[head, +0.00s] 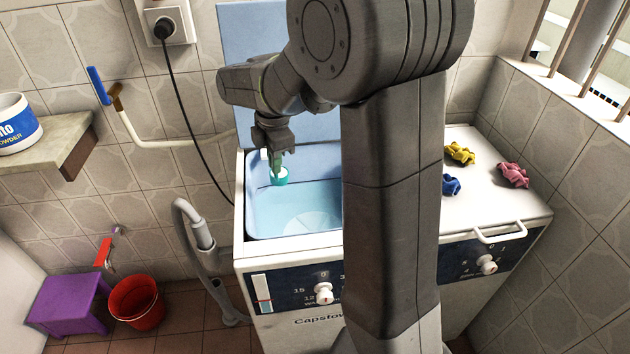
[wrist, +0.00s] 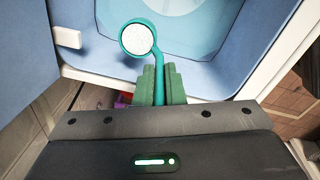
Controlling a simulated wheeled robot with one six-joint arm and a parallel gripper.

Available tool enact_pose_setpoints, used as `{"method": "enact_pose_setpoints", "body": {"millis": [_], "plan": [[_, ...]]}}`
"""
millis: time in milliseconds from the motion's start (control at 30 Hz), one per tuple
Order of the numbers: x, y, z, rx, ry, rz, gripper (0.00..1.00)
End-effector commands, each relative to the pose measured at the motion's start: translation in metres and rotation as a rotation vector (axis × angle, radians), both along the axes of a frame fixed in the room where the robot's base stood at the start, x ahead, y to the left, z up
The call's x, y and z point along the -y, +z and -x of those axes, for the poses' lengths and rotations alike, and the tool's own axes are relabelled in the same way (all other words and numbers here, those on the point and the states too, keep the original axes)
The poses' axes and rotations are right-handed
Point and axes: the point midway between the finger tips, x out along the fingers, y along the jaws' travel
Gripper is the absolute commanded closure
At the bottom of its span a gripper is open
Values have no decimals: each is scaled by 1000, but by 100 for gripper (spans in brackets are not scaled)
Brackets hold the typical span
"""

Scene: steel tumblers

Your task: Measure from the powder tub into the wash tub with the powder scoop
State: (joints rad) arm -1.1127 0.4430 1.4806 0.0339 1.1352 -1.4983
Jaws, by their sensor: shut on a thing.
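My gripper (wrist: 161,88) is shut on the handle of the teal powder scoop (wrist: 137,38). The scoop's round bowl shows white powder in it in the wrist view. In the head view the scoop (head: 280,177) hangs over the open wash tub (head: 262,215), inside its left part. The tub is light blue and holds water. The powder tub (head: 18,126), white and blue, stands on the stone shelf at the far left and is cut off by the picture edge. Part of the wash tub is hidden behind my arm.
The washer's blue lid (head: 250,40) stands raised behind the tub. Crumpled yellow (head: 460,153), pink (head: 513,174) and blue (head: 451,185) cloths lie on the right lid. A grey drain hose (head: 198,228) hangs at the left side. A red bucket (head: 136,304) and purple stool (head: 70,304) stand on the floor.

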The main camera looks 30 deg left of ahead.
Motion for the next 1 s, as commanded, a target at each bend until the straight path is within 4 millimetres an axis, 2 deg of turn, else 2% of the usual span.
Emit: {"method": "enact_pose_setpoints", "body": {"millis": [1000], "plan": [[69, -1, -33, -180, -5, -394, 100]]}}
